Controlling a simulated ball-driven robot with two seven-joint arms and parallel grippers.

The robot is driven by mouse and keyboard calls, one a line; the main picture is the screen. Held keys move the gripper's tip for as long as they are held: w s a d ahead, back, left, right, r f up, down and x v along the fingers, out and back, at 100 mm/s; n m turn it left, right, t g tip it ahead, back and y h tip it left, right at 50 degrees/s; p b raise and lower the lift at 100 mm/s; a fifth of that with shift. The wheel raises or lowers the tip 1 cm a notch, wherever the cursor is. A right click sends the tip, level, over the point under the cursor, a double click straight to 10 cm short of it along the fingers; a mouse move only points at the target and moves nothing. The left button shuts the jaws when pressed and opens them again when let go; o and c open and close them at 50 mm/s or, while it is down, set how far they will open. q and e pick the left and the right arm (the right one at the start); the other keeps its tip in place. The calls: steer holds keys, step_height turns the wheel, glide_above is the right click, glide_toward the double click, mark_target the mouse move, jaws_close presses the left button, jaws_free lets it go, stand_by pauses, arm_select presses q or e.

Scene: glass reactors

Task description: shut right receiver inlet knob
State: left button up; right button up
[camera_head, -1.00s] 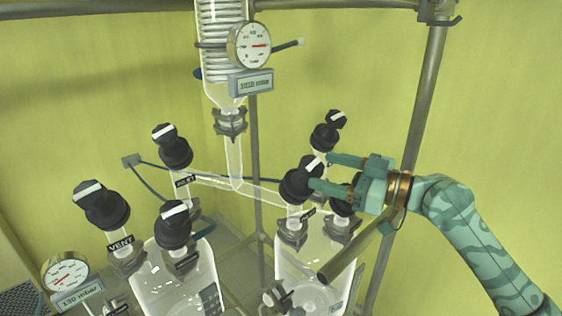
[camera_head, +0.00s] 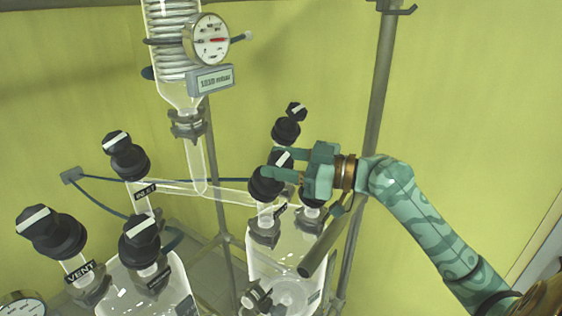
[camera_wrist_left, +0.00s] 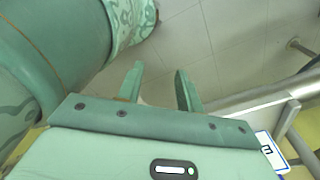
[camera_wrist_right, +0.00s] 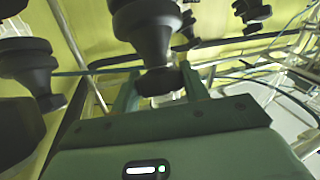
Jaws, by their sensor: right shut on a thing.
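The right receiver (camera_head: 283,258) is a clear glass vessel with several black valve knobs on its necks. One black knob with a white stripe (camera_head: 283,159) sits on its front left neck, above a dark cap. My right gripper (camera_head: 269,162) comes from the right and is shut on this knob, one finger on its far side and one on its near side. In the right wrist view the black knob (camera_wrist_right: 157,82) stands between the fingers. The label on that neck (camera_head: 279,212) is too small to read. My left gripper (camera_wrist_left: 160,88) is open and empty in the left wrist view.
Another black knob (camera_head: 286,130) stands just behind the gripped one, and one (camera_head: 312,193) is close below my right gripper. The left receiver (camera_head: 148,285) has INLET and VENT valves. A condenser with a gauge (camera_head: 208,40) hangs above. A metal post (camera_head: 381,75) stands behind my right arm.

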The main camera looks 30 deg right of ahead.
steer(key=shift+r+m+t+h+p, duration=0.1)
steer(key=shift+m+t+h+p, duration=0.55)
steer(key=shift+m+p, duration=0.3)
steer(key=o, duration=1)
